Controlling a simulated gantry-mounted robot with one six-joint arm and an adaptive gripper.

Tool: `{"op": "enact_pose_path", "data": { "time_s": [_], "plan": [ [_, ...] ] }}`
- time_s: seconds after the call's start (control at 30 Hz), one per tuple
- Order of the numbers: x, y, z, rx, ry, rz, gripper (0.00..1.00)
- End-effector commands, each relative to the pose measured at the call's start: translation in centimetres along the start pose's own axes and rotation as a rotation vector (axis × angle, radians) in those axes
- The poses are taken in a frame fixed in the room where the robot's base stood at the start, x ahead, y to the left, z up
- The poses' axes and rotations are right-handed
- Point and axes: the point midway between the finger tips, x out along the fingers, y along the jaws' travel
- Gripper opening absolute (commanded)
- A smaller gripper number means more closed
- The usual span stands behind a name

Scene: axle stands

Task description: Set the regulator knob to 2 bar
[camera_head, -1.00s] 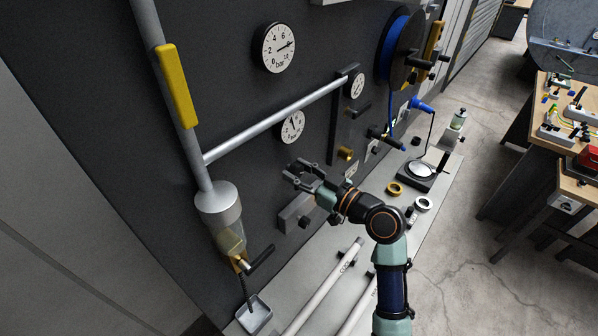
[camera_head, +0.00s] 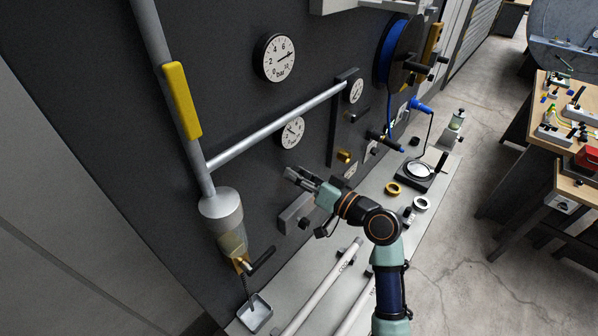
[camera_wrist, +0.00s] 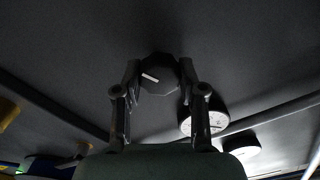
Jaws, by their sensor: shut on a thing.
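The regulator knob (camera_wrist: 160,88) is dark and many-sided, with a short white mark on its face. In the wrist view it sits between the two fingers of my gripper (camera_wrist: 158,70), which are shut on its sides. The white mark lies left of the knob's middle, slightly slanted. In the head view my gripper (camera_head: 300,178) is against the dark panel and hides the knob. The small gauge (camera_head: 292,132) sits just above the gripper. Its needle is too small to read exactly. It seems to show in the wrist view (camera_wrist: 214,121), partly behind the right finger.
A large bar gauge (camera_head: 274,58) is higher on the panel. A slanted grey pipe (camera_head: 275,128) crosses above the small gauge. A filter bowl with a lever (camera_head: 261,260) is at left. Grey tubes (camera_head: 322,288) and yellow and white rings (camera_head: 393,188) lie on the bench below.

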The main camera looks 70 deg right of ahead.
Motion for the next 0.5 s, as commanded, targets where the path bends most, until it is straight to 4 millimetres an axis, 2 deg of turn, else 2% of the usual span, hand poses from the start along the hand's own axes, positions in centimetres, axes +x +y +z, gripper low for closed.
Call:
{"op": "enact_pose_path", "data": {
  "time_s": [0.5],
  "plan": [
    [-0.02, -0.10, -0.26, 0.480, -0.001, 0.000, 0.06]
  ]
}}
